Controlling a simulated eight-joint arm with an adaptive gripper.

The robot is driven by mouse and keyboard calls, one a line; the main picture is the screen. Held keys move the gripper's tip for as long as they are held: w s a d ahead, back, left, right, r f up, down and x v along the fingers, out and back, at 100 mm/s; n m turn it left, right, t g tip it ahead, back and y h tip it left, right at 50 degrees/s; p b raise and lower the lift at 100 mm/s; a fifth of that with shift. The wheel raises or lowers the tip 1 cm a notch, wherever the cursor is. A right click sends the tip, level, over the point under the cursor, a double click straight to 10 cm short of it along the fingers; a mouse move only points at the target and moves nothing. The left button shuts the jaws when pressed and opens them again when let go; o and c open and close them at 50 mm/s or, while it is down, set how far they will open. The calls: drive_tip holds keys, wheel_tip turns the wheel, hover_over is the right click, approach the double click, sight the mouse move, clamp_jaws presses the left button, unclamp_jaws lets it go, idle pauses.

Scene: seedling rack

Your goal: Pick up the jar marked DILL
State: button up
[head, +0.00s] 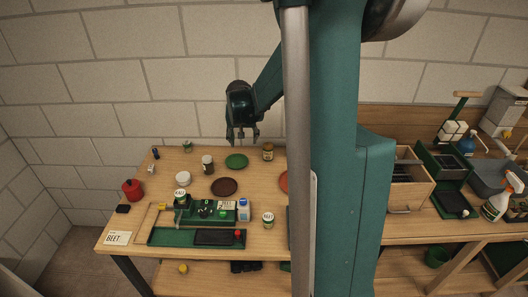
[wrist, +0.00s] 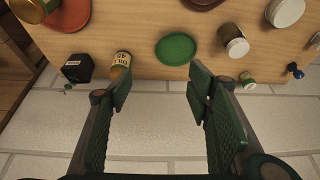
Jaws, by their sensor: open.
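A small jar with a golden-brown lid and a pale label (wrist: 121,60) stands near the back edge of the table, left of the green plate in the wrist view. Its label appears to read DILL, with a number under it, though the print is small. In the head view the same jar (head: 268,152) is right of the green plate, and its label is too small to read. My gripper (head: 242,139) is open and empty above the back edge of the table, left of this jar. Its spread fingers (wrist: 159,85) have only wall and table edge between them in the wrist view.
A green plate (wrist: 176,49) lies beside the jar, and a black box (wrist: 77,67) stands on its other side. A white-lidded jar (wrist: 236,43) and a white bowl (head: 183,178) are farther off. The block wall is close behind.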

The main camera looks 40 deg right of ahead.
sight(267, 147)
drive_tip(key=d+f+m, duration=0.1)
drive_tip(key=d+f, duration=0.2)
drive_tip(key=d, duration=0.2)
drive_tip(key=d+f+g, duration=0.1)
drive_tip(key=d+f, duration=0.3)
drive_tip(key=d, duration=0.1)
drive_tip(key=w+d+f+m, duration=0.1)
drive_tip(key=d+f, duration=0.3)
drive_tip(key=d, duration=0.1)
drive_tip(key=shift+f+m, duration=0.1)
drive_tip(key=shift+m, duration=0.2)
drive_tip(key=shift+x, duration=1.25)
drive_tip(key=shift+x, duration=2.6)
drive_tip(key=shift+s+d, duration=0.15)
drive_tip(key=shift+d, duration=0.05)
drive_tip(key=shift+c, duration=0.7)
drive_tip(key=c, duration=0.9)
